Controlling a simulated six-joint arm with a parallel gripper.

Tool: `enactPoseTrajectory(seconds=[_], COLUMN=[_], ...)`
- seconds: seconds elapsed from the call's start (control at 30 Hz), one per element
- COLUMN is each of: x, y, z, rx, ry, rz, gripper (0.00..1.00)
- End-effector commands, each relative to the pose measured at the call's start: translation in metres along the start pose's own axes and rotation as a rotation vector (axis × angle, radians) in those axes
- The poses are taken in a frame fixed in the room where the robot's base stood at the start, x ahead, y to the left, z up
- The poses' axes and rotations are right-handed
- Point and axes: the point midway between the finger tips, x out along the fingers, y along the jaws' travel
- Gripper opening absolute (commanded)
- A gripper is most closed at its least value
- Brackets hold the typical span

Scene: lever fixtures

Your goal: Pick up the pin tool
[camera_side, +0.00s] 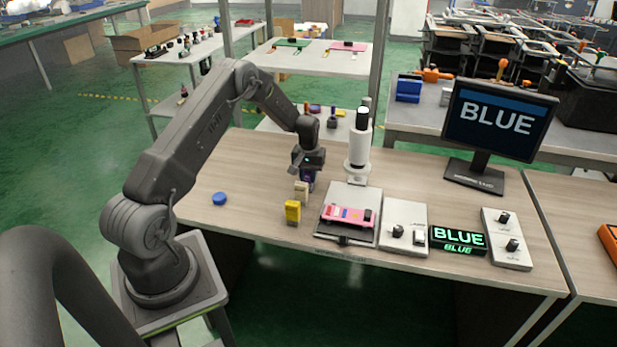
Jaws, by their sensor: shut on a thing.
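My gripper (308,172) points down over the table, just behind the small upright blocks. It is shut on a small purple-blue thing that seems to be the pin tool (309,182). Only a little of this tool shows below the fingers. I cannot tell whether its lower end touches the table. A beige block (301,193) stands in front of it and hides part of it. A yellow block (292,212) stands nearer the front edge.
To the right are a tray (331,228) with a pink device (348,215), a white cylinder stand (358,150), a switch panel (404,225), a lit BLUE sign (458,240), another panel (507,238) and a monitor (500,117). A blue disc (219,198) lies left. The table's left part is mostly clear.

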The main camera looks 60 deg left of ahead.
Motion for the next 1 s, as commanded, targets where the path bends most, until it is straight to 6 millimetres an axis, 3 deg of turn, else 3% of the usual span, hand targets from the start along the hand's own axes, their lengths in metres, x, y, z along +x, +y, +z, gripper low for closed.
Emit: enactPoseTrajectory(seconds=[0.23, 0.6, 0.8, 0.9, 1.0], x=[-0.037, -0.084, -0.099, -0.103, -0.105], y=[0.0, -0.077, -0.103, -0.104, -0.088], z=[-0.001, 0.021, 0.029, 0.031, 0.035], rx=[0.0, -0.005, -0.002, 0.014, 0.067], ry=[0.006, 0.003, 0.002, 0.001, 0.0], rz=[0.001, 0.0, 0.0, 0.0, 0.0], gripper=[0.01, 0.01, 0.01, 0.01, 0.01])
